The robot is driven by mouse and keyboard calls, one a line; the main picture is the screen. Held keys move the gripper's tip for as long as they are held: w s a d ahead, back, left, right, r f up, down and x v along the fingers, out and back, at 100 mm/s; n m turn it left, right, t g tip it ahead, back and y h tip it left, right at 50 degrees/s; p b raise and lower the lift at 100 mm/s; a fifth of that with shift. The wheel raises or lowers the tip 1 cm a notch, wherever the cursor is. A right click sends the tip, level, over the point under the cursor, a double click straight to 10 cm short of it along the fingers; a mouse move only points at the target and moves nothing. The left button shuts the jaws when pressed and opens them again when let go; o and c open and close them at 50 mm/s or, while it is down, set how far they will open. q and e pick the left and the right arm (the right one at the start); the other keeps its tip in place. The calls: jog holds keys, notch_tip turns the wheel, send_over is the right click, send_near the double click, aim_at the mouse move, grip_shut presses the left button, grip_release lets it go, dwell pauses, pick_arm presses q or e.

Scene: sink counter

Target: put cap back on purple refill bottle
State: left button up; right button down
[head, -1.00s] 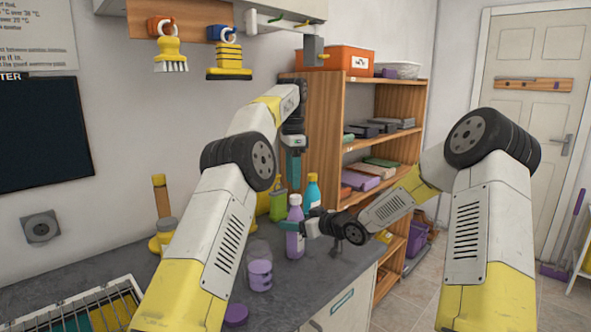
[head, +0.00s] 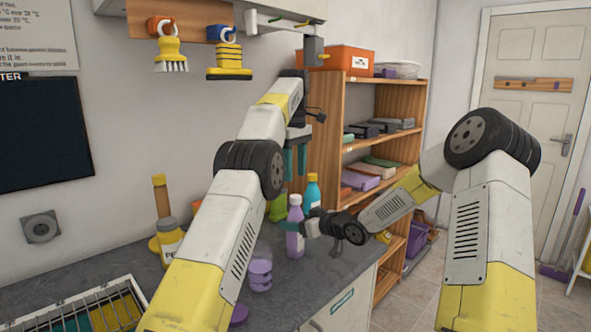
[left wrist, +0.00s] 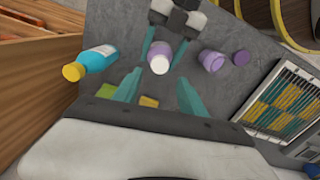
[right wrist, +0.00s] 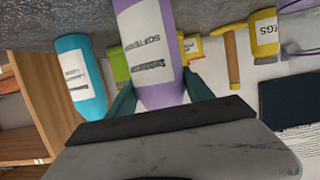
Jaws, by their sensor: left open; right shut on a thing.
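The purple refill bottle (head: 295,243) stands upright on the counter, with a white top (head: 295,200). My right gripper (head: 308,228) is shut around its body from the side, and its fingers flank the labelled bottle in the right wrist view (right wrist: 140,25). My left gripper (head: 295,170) is open and empty, pointing down above the bottle. In the left wrist view the white top (left wrist: 160,65) lies between my open left fingers, apart from them. I cannot tell whether this white top is the cap or the bare neck. A flat purple disc (head: 238,315) lies on the counter, partly behind my left arm.
A wooden shelf (head: 326,130) rises behind the counter. A drying rack (head: 90,310) is at front left.

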aim_at(295, 196)
pick_arm(q)
jog(key=shift+d+r+n, duration=0.1)
jog(key=shift+d+n, duration=0.05)
jog(key=shift+n, duration=1.25)
jog(key=shift+f, duration=4)
